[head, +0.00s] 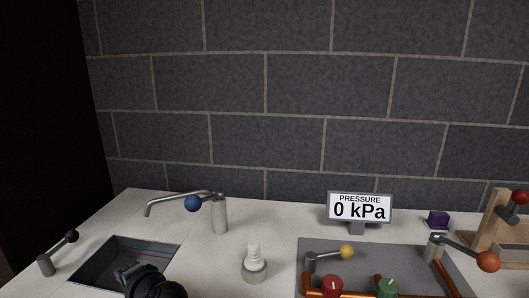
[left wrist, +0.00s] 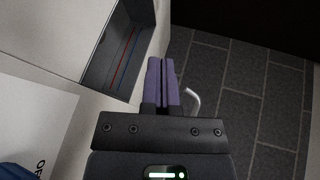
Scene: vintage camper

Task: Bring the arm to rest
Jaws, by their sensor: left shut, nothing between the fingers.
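My left gripper (head: 122,274) shows at the bottom left of the head view, at the near edge of the sink, with its dark wrist beside it. In the left wrist view its two purple-grey fingers (left wrist: 161,82) lie together, shut with nothing between them. They point towards the dark brick-patterned surface, beside the sink opening. My right gripper is in neither view.
A sink (head: 95,262) is sunk into the pale counter, with a blue-knobbed tap (head: 219,214) behind it. A black-knobbed lever (head: 46,264) stands left. A white fitting (head: 254,262), a pressure display (head: 359,207) reading 0 kPa and a valve panel (head: 375,258) stand right.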

